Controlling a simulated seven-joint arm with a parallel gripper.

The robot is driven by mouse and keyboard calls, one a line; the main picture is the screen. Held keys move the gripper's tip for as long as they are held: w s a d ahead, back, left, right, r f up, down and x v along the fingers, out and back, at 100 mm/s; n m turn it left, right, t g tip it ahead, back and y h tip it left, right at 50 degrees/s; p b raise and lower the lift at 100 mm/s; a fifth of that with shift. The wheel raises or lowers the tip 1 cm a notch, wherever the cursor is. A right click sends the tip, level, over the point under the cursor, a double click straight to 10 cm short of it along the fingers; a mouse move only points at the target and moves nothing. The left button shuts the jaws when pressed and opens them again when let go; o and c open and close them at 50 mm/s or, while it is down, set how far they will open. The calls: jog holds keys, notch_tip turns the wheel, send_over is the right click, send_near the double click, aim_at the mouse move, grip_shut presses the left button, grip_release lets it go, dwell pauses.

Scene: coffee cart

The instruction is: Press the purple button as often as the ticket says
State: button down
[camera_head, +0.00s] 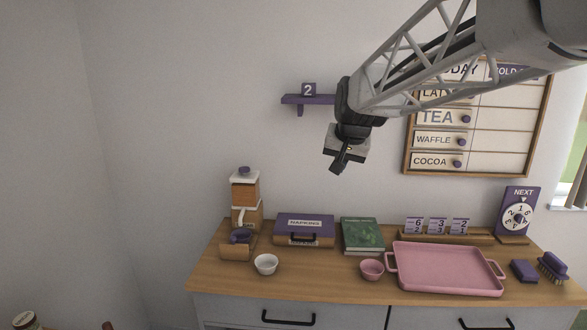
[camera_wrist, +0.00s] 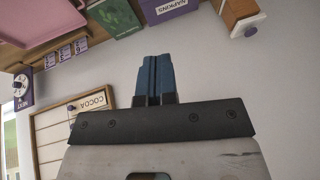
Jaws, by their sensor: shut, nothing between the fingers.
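The purple button (camera_head: 243,170) sits on the white top of a brown dispenser (camera_head: 245,192) at the counter's left. It also shows at the top right of the wrist view (camera_wrist: 251,31). A small purple card or block reading 2 (camera_head: 308,90) stands on a purple wall shelf (camera_head: 292,99); I cannot tell whether it is the ticket. My gripper (camera_head: 337,168) is shut and empty, in the air above the counter, to the right of the button and higher than it. Its blue fingers fill the middle of the wrist view (camera_wrist: 155,62).
On the wooden counter (camera_head: 330,279) are a purple napkins box (camera_head: 304,222), a green book (camera_head: 362,235), a white bowl (camera_head: 266,264), a pink cup (camera_head: 371,269) and a pink tray (camera_head: 445,268). Number cards (camera_head: 437,226) and a NEXT dial (camera_head: 518,214) stand behind. A menu board (camera_head: 500,140) hangs at right.

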jog(key=w+a+r+t+y, duration=0.1)
jog(key=w+a, duration=0.6)
jog(key=w, duration=0.3)
jog(key=w+a+y, duration=0.1)
jog(key=w+a, duration=0.7)
jog(key=w, duration=0.2)
jog(key=m+t+y, duration=0.1)
send_over(246, 168)
notch_tip(246, 168, down, 4)
jog(key=shift+f, duration=0.2)
jog(key=shift+f, duration=4.15)
